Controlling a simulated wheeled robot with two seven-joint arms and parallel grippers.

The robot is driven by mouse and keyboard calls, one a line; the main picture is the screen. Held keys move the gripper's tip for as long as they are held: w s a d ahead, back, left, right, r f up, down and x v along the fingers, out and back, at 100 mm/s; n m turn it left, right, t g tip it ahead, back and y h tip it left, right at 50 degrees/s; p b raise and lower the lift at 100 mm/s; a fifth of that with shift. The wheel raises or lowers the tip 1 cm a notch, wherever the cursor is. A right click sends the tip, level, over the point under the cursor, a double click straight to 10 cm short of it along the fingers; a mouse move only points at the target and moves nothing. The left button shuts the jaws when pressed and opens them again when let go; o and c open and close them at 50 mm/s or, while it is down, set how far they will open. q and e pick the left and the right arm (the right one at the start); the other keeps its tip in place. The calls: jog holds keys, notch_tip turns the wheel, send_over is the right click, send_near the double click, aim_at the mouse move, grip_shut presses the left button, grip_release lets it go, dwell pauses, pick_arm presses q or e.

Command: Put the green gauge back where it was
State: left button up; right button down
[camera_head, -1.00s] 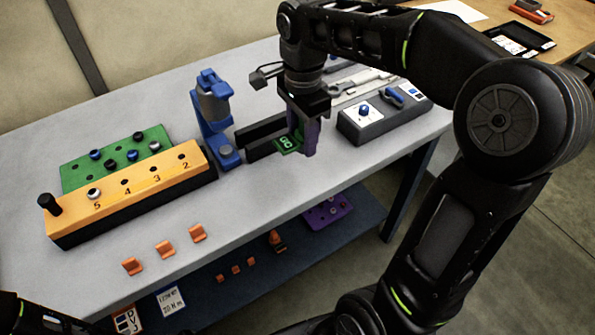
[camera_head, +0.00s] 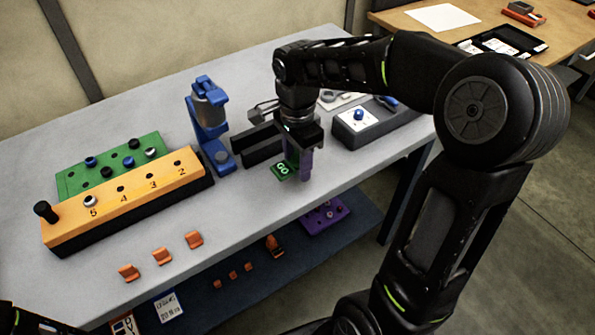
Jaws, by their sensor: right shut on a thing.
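The green gauge, a small green plate marked "GO" (camera_head: 280,171), is at my right gripper (camera_head: 297,165), in front of a black slotted block (camera_head: 257,146). My right gripper points down and is shut on the gauge; a purple upright part shows at its fingers. The gripper hides part of the gauge and the right end of the block. I cannot tell whether the gauge touches the table top. My left gripper is not in view; only a dark bit of my left arm shows at the bottom left corner.
A blue stand (camera_head: 210,125) is left of the black block. A grey box with a blue knob (camera_head: 370,122) stands to the right. An orange numbered block (camera_head: 125,203) and a green holed plate (camera_head: 110,165) are at left. Several orange clips (camera_head: 162,256) lie near the front edge.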

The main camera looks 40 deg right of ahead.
aim_at(297, 183)
jog(key=shift+f, duration=1.8)
jog(key=shift+f, duration=0.1)
jog(key=c, duration=0.8)
grip_release()
jog(key=shift+o, duration=0.2)
notch_tip(297, 183, up, 12)
jog(key=shift+r, duration=0.1)
